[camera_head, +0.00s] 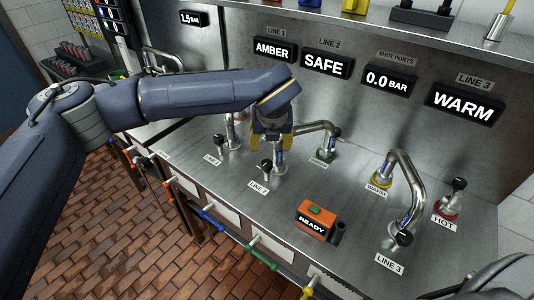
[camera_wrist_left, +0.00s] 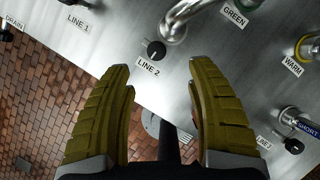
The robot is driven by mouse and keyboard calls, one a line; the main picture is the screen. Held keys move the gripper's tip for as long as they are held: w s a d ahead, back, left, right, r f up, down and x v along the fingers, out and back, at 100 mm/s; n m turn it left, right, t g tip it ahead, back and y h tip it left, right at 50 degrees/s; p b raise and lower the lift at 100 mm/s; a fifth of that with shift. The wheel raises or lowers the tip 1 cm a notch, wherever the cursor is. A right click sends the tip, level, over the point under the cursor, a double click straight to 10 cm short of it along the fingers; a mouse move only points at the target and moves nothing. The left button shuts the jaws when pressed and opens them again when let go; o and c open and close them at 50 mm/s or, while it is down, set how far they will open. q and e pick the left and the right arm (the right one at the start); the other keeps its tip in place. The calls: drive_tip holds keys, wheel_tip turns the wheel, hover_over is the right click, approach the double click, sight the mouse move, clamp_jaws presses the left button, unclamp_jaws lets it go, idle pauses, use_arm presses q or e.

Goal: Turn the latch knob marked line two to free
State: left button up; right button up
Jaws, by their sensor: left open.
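The black latch knob (camera_head: 266,165) for line 2 stands on the steel counter beside its "LINE 2" label (camera_head: 258,188), near the foot of a bent metal pipe (camera_head: 280,158). In the left wrist view the same knob (camera_wrist_left: 156,50) shows just beyond the fingertips, between their lines. My left gripper (camera_head: 271,146) points down over the counter, its yellow fingers spread and empty. The fingers also show wide apart in the left wrist view (camera_wrist_left: 158,68). I cannot tell whether they touch the pipe. My right gripper is not in view.
The "LINE 1" knob (camera_head: 219,141) is to the left. Bent pipes by the "GREEN" (camera_head: 327,155), "WARM" (camera_head: 381,177) and "LINE 3" labels rise to the right. An orange "READY" box (camera_head: 316,220) sits near the front edge. The line 2 display (camera_head: 326,64) reads "SAFE".

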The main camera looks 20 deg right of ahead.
sight(267, 164)
use_arm(q)
drive_tip(key=w+d+r+n+g+y, duration=0.1)
drive_tip(key=w+r+g, duration=0.1)
drive_tip(key=w+r, duration=0.2)
drive_tip(key=f+g, duration=0.1)
drive_tip(key=f, duration=0.4)
drive_tip(key=f+m, duration=0.1)
drive_tip(key=f, duration=0.5)
drive_tip(key=a+f+g, duration=0.1)
drive_tip(key=f, duration=0.4)
drive_tip(key=shift+s+f+m+g, duration=0.1)
drive_tip(key=shift+f+m+g, duration=0.2)
clamp_jaws()
idle(0.4)
drive_tip(key=shift+n, duration=0.5)
